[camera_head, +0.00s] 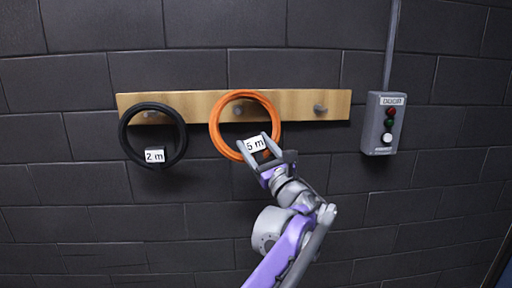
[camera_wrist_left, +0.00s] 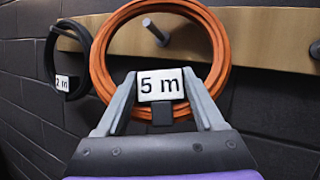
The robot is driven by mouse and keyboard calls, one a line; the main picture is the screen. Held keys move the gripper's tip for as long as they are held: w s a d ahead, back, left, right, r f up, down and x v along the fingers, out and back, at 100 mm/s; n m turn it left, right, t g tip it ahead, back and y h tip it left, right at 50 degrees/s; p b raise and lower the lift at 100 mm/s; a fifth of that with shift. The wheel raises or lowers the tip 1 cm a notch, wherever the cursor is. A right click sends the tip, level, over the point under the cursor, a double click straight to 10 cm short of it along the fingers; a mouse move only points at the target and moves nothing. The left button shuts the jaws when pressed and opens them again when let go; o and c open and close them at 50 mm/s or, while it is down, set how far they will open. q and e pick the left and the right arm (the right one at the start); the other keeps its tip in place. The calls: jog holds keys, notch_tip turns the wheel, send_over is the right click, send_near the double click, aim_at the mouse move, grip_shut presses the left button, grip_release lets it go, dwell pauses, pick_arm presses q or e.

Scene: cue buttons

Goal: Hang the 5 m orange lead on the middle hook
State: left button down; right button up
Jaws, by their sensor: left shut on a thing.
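The orange lead (camera_head: 216,128) is a coil with a white "5 m" tag (camera_head: 255,144). It is in front of the wooden rail, and the middle hook (camera_head: 238,111) shows inside its ring. In the left wrist view the orange coil (camera_wrist_left: 98,72) encircles the middle hook (camera_wrist_left: 156,32). I cannot tell whether the coil rests on the hook. My left gripper (camera_head: 258,147) is shut on the lead at its tag, at the bottom of the coil. The tag (camera_wrist_left: 161,85) sits between the fingers in the wrist view. My right gripper is not in view.
A wooden rail (camera_head: 300,105) is fixed to the dark block wall. A black coil (camera_head: 125,135) tagged "2 m" hangs on the left hook (camera_head: 151,114). The right hook (camera_head: 320,109) is bare. A grey button box (camera_head: 374,125) labelled "DOOR" is further right.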

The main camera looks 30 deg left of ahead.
pick_arm(q)
jog(key=shift+w+a+f, duration=0.15)
jog(key=shift+w+f, duration=0.1)
jog(key=shift+f, duration=0.3)
jog(key=shift+w+a+f, duration=0.1)
jog(key=shift+w+f, duration=0.1)
jog(key=shift+f, duration=0.3)
grip_release()
jog(key=shift+f, duration=0.1)
jog(key=shift+d, duration=0.1)
